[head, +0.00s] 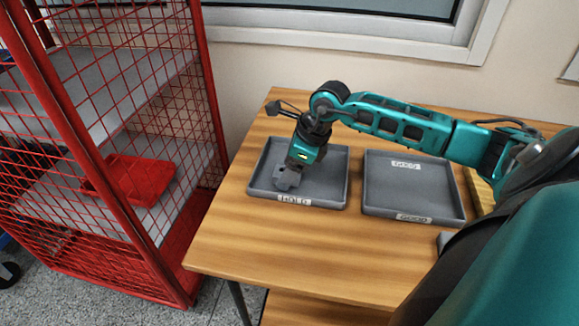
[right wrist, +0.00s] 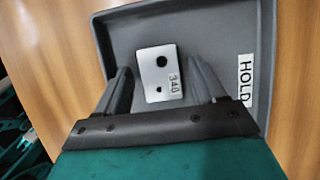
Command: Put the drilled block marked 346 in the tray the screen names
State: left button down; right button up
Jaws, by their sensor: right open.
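The drilled block (right wrist: 152,62) is light grey with two dark holes in its top. Its number reads 34 and a last digit that looks like 6 or 0. It sits in the grey HOLD tray (head: 325,188), the left of two trays. My right gripper (right wrist: 160,84) is open, pointing down into that tray, with one finger on each side of the block. In the head view my right gripper (head: 287,178) is over the left part of the tray and largely hides the block. My left gripper is not in view.
The grey GOOD tray (head: 410,185) stands empty to the right on the wooden table (head: 240,235). A red wire-mesh cage (head: 150,150) with shelves stands left of the table. No screen is in view.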

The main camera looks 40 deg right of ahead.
jog(key=shift+r, duration=0.2)
pick_arm(q)
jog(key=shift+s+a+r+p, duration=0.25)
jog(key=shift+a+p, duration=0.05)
jog(key=shift+p, duration=0.45)
pick_arm(e)
jog(key=v, duration=1.2)
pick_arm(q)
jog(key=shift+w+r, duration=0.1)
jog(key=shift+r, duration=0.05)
pick_arm(e)
jog(key=shift+a+f, duration=0.1)
jog(key=shift+f, duration=0.05)
